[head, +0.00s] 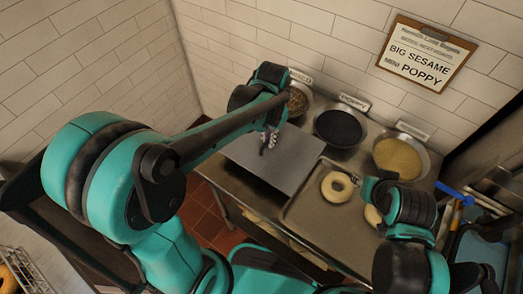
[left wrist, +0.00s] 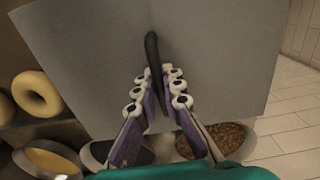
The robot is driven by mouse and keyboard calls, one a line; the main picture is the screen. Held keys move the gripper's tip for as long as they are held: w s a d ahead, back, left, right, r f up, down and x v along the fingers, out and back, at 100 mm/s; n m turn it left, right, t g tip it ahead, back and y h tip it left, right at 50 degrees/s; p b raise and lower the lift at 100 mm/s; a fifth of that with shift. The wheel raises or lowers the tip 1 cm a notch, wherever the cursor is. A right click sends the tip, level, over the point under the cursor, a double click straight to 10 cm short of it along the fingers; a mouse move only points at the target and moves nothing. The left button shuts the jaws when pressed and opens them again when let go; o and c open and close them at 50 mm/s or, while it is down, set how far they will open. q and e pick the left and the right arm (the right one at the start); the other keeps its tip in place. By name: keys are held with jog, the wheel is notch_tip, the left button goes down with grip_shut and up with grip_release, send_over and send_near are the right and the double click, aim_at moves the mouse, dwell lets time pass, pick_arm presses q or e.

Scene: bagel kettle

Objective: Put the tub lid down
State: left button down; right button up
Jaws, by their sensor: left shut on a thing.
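The tub lid (head: 275,160) is a flat grey square plate with a dark bar handle. My left gripper (head: 269,139) is shut on that handle. In the left wrist view the lid (left wrist: 90,60) fills most of the picture, and its handle (left wrist: 152,60) runs between the fingers (left wrist: 158,100) of my left gripper. In the head view the lid is over the left part of the steel counter (head: 228,188). I cannot tell whether it touches the counter. No tub shows clearly. My right arm is at the right, but its gripper fingers do not show.
Bowls of brown topping (head: 297,101), dark seeds (head: 339,127) and pale seeds (head: 398,157) stand along the back wall. A tray (head: 302,208) with a bagel (head: 337,187) is right of the lid; another bagel (head: 373,215) is partly hidden by my right arm.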

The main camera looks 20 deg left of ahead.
aim_at(260, 145)
pick_arm(q)
jog(key=a+f, duration=0.1)
jog(key=a, duration=0.1)
jog(key=shift+s+a+f+b, duration=0.3)
jog(key=shift+s+a+f, duration=0.1)
jog(key=shift+f+b, duration=0.95)
jog(key=shift+f, duration=1)
jog(key=shift+f, duration=0.15)
jog(key=c, duration=1.6)
grip_release()
jog(key=shift+c, duration=0.2)
